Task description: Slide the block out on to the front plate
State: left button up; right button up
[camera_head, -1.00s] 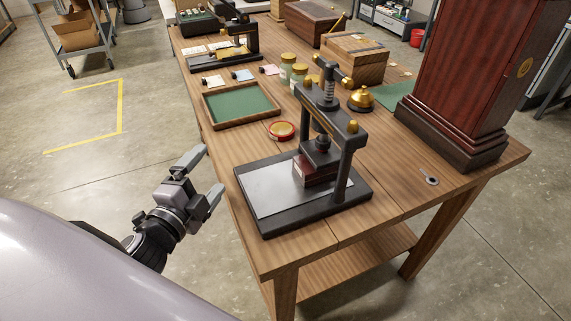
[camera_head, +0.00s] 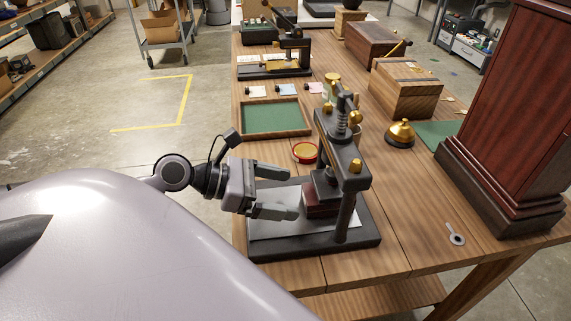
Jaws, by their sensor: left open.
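A small dark red block (camera_head: 320,208) sits under the black press (camera_head: 352,175), with the dark press head down on or just above it; I cannot tell if they touch. The pale metal front plate (camera_head: 272,227) lies on the press's black base, left of the block. My left gripper (camera_head: 284,193) is open and empty. Its fingers point right towards the block, above the plate and a little short of the block, one finger farther back and one nearer. The arm and gripper hide part of the plate. My right gripper is not in view.
A green-lined tray (camera_head: 305,124) and a red-rimmed round tin (camera_head: 305,152) lie behind the press. A brass bell (camera_head: 400,134), a wooden box (camera_head: 405,92) and a tall dark red case (camera_head: 510,120) stand to the right. A small metal key-like piece (camera_head: 456,235) lies at right front.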

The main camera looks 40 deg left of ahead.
aim_at(304, 196)
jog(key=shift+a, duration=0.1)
pick_arm(q)
jog(key=shift+w+d+f, duration=0.1)
jog(key=shift+w+d, duration=0.1)
jog(key=shift+w, duration=0.1)
jog(key=shift+p+x, duration=0.6)
jog(key=shift+x, duration=2.65)
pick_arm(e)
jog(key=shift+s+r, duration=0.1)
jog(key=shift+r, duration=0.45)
pick_arm(q)
jog(key=shift+s, duration=0.1)
